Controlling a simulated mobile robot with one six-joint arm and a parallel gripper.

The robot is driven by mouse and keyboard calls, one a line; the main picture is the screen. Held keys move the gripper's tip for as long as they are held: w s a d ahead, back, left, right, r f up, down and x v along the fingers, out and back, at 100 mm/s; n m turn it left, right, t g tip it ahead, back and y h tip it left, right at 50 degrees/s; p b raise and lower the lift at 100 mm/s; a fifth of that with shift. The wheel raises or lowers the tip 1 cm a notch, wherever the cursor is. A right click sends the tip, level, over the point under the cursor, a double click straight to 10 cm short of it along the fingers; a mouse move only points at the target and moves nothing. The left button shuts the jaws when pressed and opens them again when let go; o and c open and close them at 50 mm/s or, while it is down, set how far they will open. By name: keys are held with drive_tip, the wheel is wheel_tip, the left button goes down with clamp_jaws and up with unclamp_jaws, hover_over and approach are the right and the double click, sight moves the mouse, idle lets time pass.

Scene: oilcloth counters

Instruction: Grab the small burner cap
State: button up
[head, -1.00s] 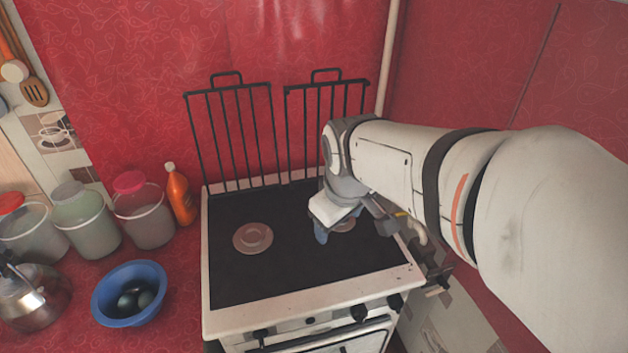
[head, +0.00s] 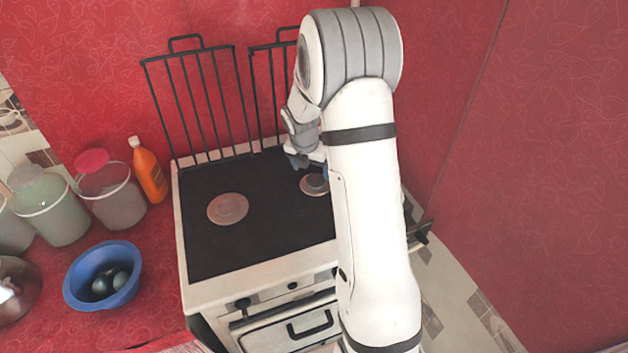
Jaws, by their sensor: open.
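The stove (head: 262,225) has a black top with two round burners showing. The left burner (head: 228,208) is a pale brownish disc in full view. The right burner (head: 314,184) looks smaller, with a round cap on it, and is partly covered by my arm and fingers. My gripper (head: 312,170) is open and points down just behind and above the right burner. Its bluish fingertips are partly hidden, and I cannot tell whether they touch the cap. Nothing shows between the fingers.
Two black grates (head: 205,105) lean upright behind the stove. The front left of the stove top is clear.

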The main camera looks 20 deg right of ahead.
sight(315, 179)
drive_tip(key=x, duration=0.4)
drive_tip(key=p+x, duration=0.1)
drive_tip(key=x, duration=0.1)
drive_tip(key=shift+w+d, duration=0.35)
drive_tip(key=shift+d, duration=0.1)
drive_tip(key=shift+c, duration=0.5)
drive_tip(key=c, duration=0.9)
